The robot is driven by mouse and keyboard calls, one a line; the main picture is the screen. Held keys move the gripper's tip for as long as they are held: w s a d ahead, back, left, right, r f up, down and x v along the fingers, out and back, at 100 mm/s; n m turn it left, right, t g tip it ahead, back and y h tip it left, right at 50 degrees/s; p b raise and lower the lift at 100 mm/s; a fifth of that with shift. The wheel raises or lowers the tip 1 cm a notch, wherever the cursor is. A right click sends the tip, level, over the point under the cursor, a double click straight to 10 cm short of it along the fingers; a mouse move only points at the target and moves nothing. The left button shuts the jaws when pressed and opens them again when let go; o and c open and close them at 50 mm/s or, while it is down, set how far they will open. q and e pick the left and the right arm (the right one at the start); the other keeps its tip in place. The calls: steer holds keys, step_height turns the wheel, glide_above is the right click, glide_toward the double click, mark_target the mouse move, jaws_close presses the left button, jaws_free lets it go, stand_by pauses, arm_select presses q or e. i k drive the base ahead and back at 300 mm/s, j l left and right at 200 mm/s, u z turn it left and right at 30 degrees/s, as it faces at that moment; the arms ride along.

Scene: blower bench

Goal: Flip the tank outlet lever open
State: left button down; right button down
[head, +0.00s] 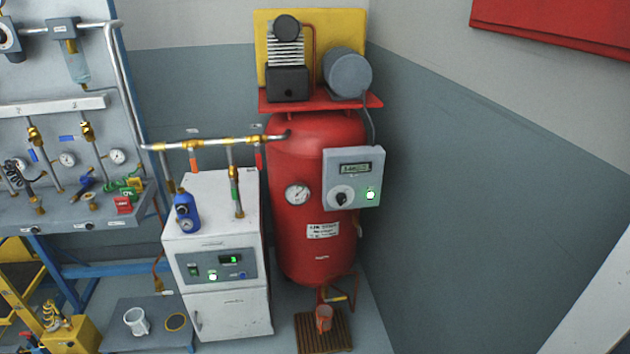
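The red air tank (315,245) stands upright against the wall right of centre. A pipe (215,142) with brass fittings runs left from its upper side. Close to the tank, a small red lever (258,160) hangs straight down from this pipe, across the pipe's line. It looks like the tank outlet lever; no label is readable. Further left, an orange lever (193,160) also hangs down from the pipe. Neither gripper shows in the head view.
A white dryer cabinet (218,215) with a blue bottle (186,212) on top stands left of the tank. A grey control box (353,178) is on the tank's front right. A bench with gauges (70,205) is at left.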

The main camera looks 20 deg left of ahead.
mark_target(258, 156)
steer(key=u, duration=1.45)
steer(key=i+z, duration=0.3)
steer(key=i, duration=0.35)
